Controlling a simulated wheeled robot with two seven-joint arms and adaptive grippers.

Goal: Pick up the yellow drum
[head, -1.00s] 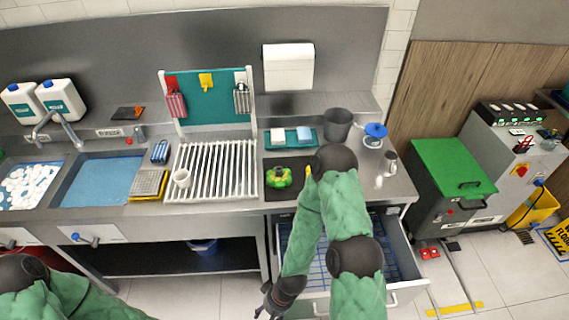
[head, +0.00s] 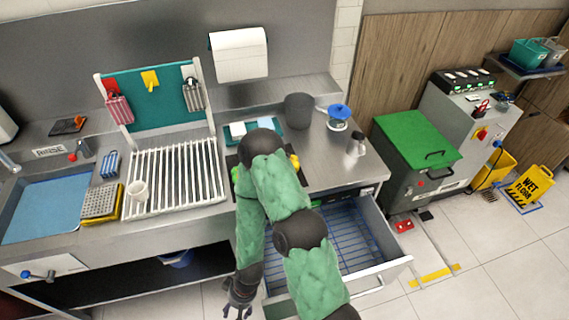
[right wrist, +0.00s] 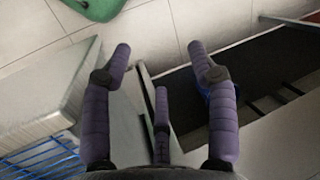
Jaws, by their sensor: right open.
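A small yellow piece (head: 295,161) shows on the counter beside my right arm, which hides most of it. It may be the yellow drum, but I cannot tell. A bit of a green item (head: 235,174) shows on the other side of the arm. My right gripper (head: 238,306) hangs low in front of the counter, left of the open drawer and well below the yellow piece. In the right wrist view the gripper (right wrist: 158,48) has its fingers spread, with nothing between them. My left gripper is out of view.
An open drawer (head: 375,255) with a blue rack juts out at the right. A white draining rack (head: 176,175), a grey bin (head: 299,111) and a blue-topped container (head: 338,118) stand on the counter. The floor at the right has free room.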

